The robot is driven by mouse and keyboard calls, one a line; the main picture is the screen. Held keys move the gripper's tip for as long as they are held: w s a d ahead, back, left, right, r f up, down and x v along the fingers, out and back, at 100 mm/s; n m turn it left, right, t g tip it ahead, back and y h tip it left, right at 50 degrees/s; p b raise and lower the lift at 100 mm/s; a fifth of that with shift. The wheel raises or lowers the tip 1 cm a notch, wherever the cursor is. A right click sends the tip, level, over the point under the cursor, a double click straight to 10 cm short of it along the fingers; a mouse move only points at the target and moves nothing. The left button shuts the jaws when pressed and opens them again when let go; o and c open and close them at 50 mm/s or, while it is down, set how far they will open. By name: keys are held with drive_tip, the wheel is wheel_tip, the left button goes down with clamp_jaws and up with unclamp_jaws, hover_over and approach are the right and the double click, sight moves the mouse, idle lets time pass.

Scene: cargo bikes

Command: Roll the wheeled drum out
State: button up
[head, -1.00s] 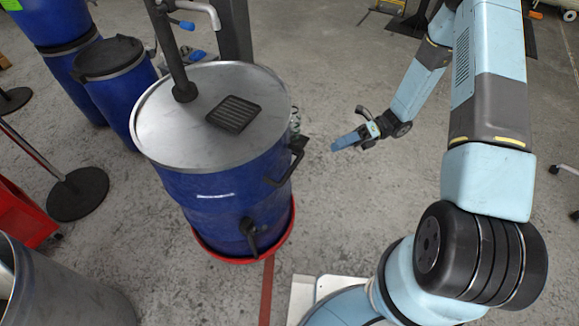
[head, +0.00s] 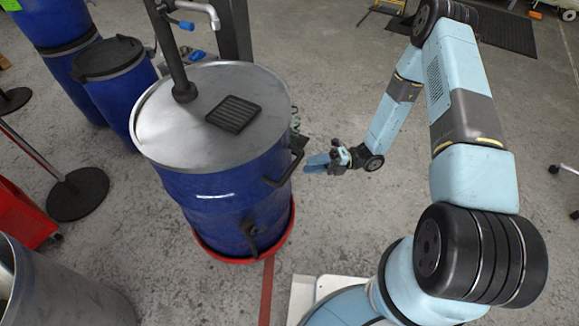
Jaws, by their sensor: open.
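The wheeled drum (head: 215,205) is blue with a grey metal lid and stands upright on a red base (head: 240,257). A black handle (head: 288,162) sticks out from its right side, and a black tap-like fitting (head: 251,236) sits low on its front. A dark upright pipe rises from the lid. My gripper (head: 312,163) is open just right of the handle, its blue fingers pointing left at it. I see a small gap or near contact with the handle; I cannot tell which. The drum's wheels are hidden.
Blue barrels (head: 115,85) stand behind on the left. A post with a round black foot (head: 78,194), a red container (head: 20,212) and a grey metal bin (head: 60,290) are at the left. A red floor strip (head: 267,290) runs forward from the drum. The floor to the right is mostly clear.

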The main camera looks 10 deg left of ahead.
sight(292, 165)
drive_tip(key=x, duration=0.7)
drive_tip(key=shift+a, duration=0.1)
drive_tip(key=shift+c, duration=0.3)
drive_tip(key=shift+s, duration=0.1)
clamp_jaws()
